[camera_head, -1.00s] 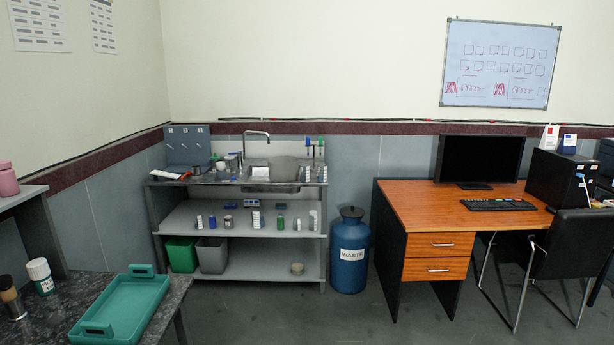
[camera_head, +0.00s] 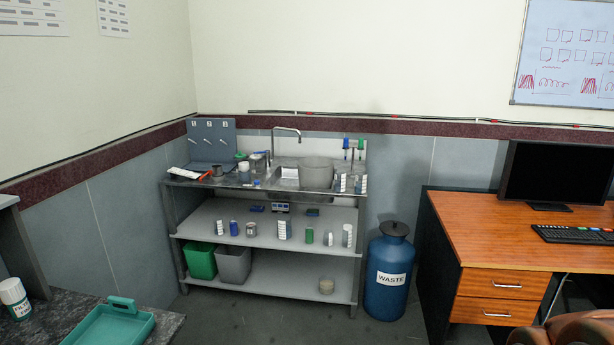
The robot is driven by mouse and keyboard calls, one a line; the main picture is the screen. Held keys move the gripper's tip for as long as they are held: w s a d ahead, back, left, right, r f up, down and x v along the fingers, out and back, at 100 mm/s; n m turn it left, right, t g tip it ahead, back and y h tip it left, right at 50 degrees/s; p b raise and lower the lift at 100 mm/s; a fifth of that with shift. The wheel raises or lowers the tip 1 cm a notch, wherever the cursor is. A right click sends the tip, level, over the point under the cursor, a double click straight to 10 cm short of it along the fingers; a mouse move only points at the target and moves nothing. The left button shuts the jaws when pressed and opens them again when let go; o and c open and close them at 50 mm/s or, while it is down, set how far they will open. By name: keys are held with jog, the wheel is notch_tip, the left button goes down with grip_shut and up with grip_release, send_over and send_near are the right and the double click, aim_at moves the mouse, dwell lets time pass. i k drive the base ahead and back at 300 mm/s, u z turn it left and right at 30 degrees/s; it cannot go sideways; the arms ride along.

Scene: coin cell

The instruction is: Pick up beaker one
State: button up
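I cannot tell which vessel is beaker one. Several small vessels stand on the steel sink bench (camera_head: 222,187), at its left part. A grey cup (camera_head: 217,170) stands at the front of a grey panel (camera_head: 211,145) with number labels. A small container with a green top (camera_head: 243,170) and a glass-like vessel (camera_head: 260,162) stand beside it, close together. They are too small to read any label. A large grey pot (camera_head: 316,172) is by the sink. My gripper is not in view.
Floor in front of the bench is clear. A blue waste drum (camera_head: 387,280) and a wooden desk (camera_head: 482,225) stand to the right. A dark counter (camera_head: 50,325) with a teal tray (camera_head: 130,318) is at lower left. A brown padded object (camera_head: 568,328) cuts into the lower right.

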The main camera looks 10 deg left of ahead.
aim_at(340, 175)
jog(key=u, duration=0.5)
jog(key=i, duration=1.8)
jog(key=u, duration=0.65)
jog(key=i, duration=0.6)
